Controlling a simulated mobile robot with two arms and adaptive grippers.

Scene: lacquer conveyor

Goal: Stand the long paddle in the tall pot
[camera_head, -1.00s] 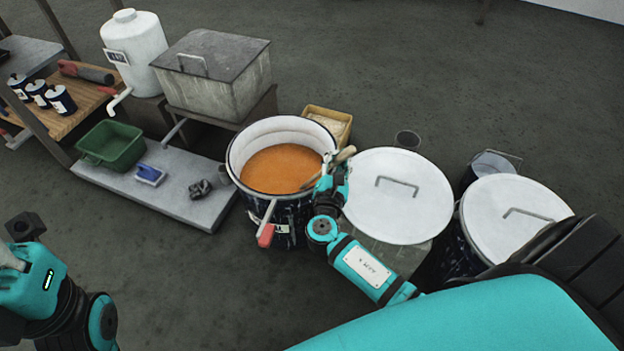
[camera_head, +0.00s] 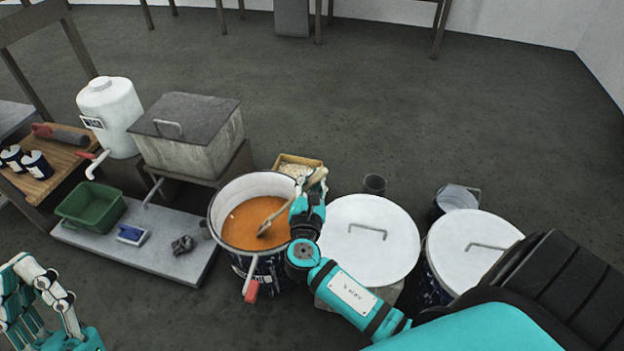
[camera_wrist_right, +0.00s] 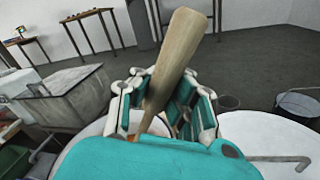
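The long wooden paddle (camera_head: 272,219) slants across the open pot of orange lacquer (camera_head: 226,190), its lower end in or just above the liquid. My right gripper (camera_head: 311,198) is at that pot's right rim, shut on the paddle's upper part. In the right wrist view the paddle's pale, thick end (camera_wrist_right: 179,50) sticks up between the fingers (camera_wrist_right: 165,105). A narrow dark pot (camera_head: 375,184) stands on the floor behind the white lid; I cannot tell which pot is the tall one. My left gripper (camera_head: 28,300) is open and empty at lower left.
Two white lidded drums (camera_head: 370,255) (camera_head: 470,262) stand right of the lacquer pot. A bucket (camera_head: 457,199) is behind them. Floor beyond is clear.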

